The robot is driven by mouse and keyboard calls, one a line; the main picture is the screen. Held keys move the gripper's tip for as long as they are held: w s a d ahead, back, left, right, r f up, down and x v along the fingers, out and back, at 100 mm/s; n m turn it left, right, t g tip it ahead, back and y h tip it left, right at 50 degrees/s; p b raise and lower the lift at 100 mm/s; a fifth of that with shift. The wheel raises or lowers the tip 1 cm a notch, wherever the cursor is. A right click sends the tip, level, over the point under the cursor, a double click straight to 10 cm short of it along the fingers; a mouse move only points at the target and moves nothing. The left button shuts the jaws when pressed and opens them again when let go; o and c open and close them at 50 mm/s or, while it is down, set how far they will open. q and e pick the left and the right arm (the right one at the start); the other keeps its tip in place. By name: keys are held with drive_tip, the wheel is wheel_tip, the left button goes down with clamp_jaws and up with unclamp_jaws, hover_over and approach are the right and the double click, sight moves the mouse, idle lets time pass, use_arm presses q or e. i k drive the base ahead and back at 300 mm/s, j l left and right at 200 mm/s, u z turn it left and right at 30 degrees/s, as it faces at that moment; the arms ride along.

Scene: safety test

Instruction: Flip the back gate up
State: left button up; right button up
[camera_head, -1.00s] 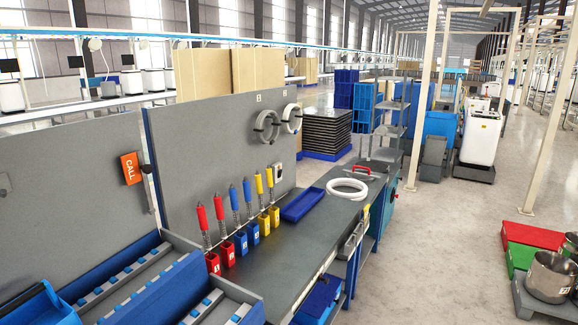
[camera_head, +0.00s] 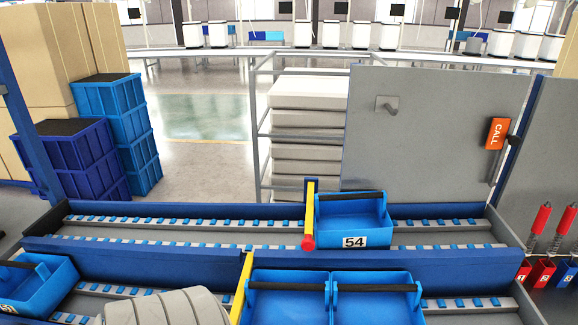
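The back gate (camera_head: 309,215) is a thin yellow bar with a red round tip, at a blue post behind the back conveyor lane (camera_head: 180,228). It reaches from the post toward me across the lane, so it looks down. A blue bin labelled 54 (camera_head: 356,222) stands on that lane just right of the gate. A second yellow bar, the front gate (camera_head: 240,290), is at the front lane, left of two blue bins (camera_head: 288,300). Its lower end is partly hidden by a grey rounded part that looks like my arm. Neither gripper shows.
Another blue bin (camera_head: 40,285) sits at the left of the front lane. A blue divider wall (camera_head: 150,256) runs between the lanes. Behind stand a grey panel (camera_head: 440,130), a rack (camera_head: 300,130) and stacked blue crates (camera_head: 120,125). Red-handled tools (camera_head: 540,218) stand at right.

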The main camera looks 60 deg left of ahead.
sight(308, 244)
drive_tip(key=u, duration=1.65)
drive_tip(key=k+l+u, duration=0.15)
drive_tip(key=l, duration=0.15)
